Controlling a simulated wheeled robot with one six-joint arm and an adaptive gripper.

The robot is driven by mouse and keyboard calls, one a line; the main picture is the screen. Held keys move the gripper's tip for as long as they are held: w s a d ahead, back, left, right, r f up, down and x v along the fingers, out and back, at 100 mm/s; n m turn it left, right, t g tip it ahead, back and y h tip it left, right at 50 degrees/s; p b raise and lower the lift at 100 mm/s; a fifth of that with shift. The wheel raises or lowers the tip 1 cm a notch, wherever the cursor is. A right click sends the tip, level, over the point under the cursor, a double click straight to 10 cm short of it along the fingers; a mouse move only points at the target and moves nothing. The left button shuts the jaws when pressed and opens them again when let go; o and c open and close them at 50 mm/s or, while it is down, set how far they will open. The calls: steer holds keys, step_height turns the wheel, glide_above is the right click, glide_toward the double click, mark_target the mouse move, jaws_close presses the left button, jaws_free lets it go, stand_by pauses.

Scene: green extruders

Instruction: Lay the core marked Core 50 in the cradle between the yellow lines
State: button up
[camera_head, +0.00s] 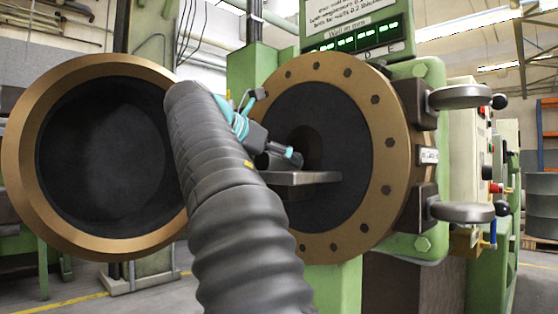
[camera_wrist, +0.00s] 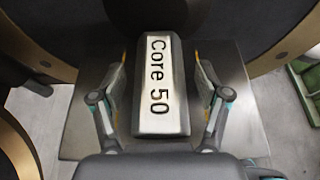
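The core marked Core 50 (camera_wrist: 160,88) is a grey block with a white label, lying lengthwise on a flat metal plate (camera_wrist: 85,125) in the wrist view. The plate juts from the round extruder opening in the head view (camera_head: 318,178). My gripper (camera_wrist: 160,72) has one finger on each side of the core, with a narrow gap on both sides. It also shows in the head view (camera_head: 280,158), just over the plate, where the core cannot be made out. Short yellow strips show by both fingertips; I cannot tell whether they are lines on the plate.
A large bronze ring (camera_head: 30,165) with a dark hollow stands open at the left. The bronze bolted flange (camera_head: 372,150) surrounds the opening. Two clamp handles (camera_head: 462,212) stick out at the right. A green machine body and a display (camera_head: 355,38) are behind.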

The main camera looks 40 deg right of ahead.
steer(key=shift+r, duration=0.2)
steer(key=p+v, duration=0.3)
steer(key=v, duration=0.9)
steer(key=s+a+f+m+t+y, duration=0.1)
steer(key=a+f+m+t+y, duration=0.15)
steer(key=f, duration=0.85)
steer(key=s+a+f+m+t+y, duration=0.2)
steer(key=a+f+m+y, duration=0.15)
steer(key=f, duration=0.75)
steer(key=s+a+f+m+y, duration=0.2)
steer(key=s+a+f+m, duration=0.1)
steer(key=f, duration=0.5)
steer(key=s+a+f+m+y, duration=0.3)
steer(key=s+a+f+m, duration=0.1)
steer(key=f, duration=0.5)
steer(key=s+a+f+m+y, duration=0.2)
steer(key=s+a+f+m, duration=0.1)
steer(key=f, duration=0.6)
steer(key=s+m, duration=0.1)
steer(key=m, duration=0.1)
steer(key=shift+s+a+m+y, duration=0.2)
steer(key=shift+m+y, duration=0.1)
steer(key=shift+m, duration=0.1)
